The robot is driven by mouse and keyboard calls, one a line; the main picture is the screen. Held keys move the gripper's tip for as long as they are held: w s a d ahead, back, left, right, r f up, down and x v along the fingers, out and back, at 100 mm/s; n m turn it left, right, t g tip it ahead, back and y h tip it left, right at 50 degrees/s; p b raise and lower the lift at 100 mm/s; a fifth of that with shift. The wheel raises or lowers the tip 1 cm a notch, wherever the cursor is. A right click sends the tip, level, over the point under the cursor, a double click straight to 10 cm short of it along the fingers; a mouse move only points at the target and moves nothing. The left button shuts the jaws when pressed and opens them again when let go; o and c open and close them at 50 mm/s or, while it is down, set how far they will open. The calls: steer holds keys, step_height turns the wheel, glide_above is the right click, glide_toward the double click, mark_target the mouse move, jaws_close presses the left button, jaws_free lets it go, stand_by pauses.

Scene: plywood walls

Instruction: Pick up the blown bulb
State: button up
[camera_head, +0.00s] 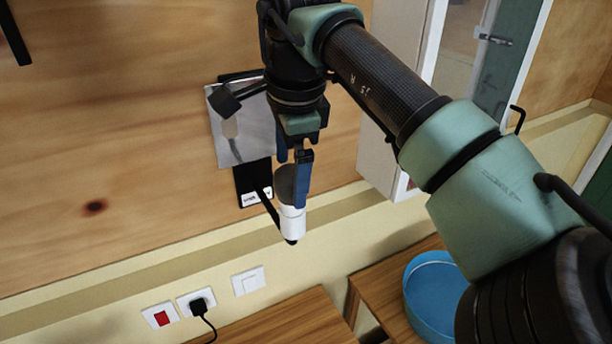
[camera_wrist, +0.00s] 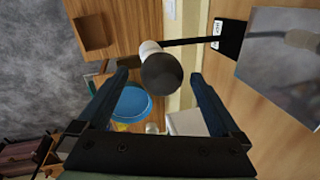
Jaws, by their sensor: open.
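The blown bulb (camera_head: 285,183) is a dark grey, rounded bulb seated in a white socket (camera_head: 292,224). A thin black arm holds the socket out from a black wall plate (camera_head: 247,178). In the wrist view the bulb (camera_wrist: 162,74) faces me, centred between the two blue fingertips. My gripper (camera_head: 292,185) is open and points down over the bulb from above; it also shows in the wrist view (camera_wrist: 159,76). Gaps show on both sides of the bulb, with no visible contact. In the head view a finger partly hides the bulb.
A shiny grey panel (camera_head: 242,130) is on the plywood wall beside the bulb. A white cabinet (camera_head: 397,110) stands to the right. Below are wall sockets and a switch (camera_head: 248,281), wooden tabletops (camera_head: 285,325) and a blue round container (camera_head: 432,295).

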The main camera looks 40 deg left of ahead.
steer(key=shift+p+x, duration=0.55)
steer(key=shift+x, duration=1.05)
steer(key=c, duration=1.4)
